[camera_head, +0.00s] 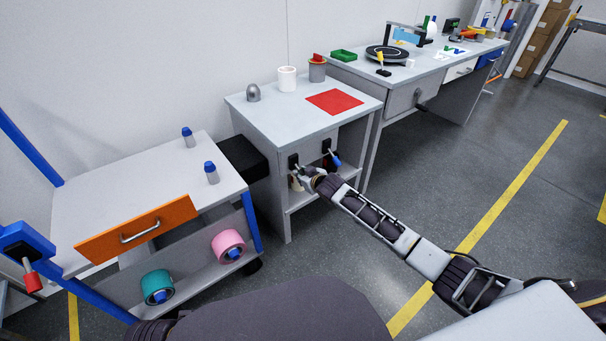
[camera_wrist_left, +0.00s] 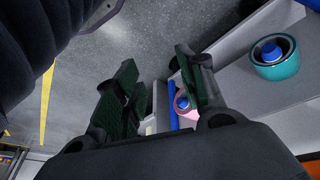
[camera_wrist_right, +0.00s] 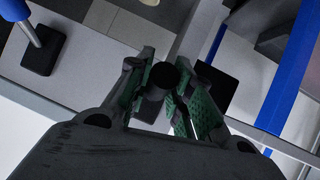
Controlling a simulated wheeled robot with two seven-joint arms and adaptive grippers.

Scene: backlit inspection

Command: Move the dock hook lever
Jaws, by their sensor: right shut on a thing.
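Two levers sit on black plates on the front of the grey cabinet (camera_head: 285,150). The right one has a blue handle (camera_head: 335,160) hanging down; it also shows at the upper left of the right wrist view (camera_wrist_right: 22,18). At the left black plate (camera_head: 293,160), my right gripper (camera_head: 304,176) is at the other lever. In the right wrist view its fingers (camera_wrist_right: 165,80) are closed around this lever's dark round end (camera_wrist_right: 154,84). The rest of that lever is mostly hidden. My left gripper (camera_wrist_left: 158,65) is open and empty in the left wrist view; I do not see it in the head view.
A red mat (camera_head: 334,101), a white cup (camera_head: 287,79) and a grey dome (camera_head: 253,92) are on the cabinet top. A cart with an orange drawer front (camera_head: 137,231), a pink roll (camera_head: 228,246) and a teal roll (camera_head: 157,287) stands left. The floor to the right is clear.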

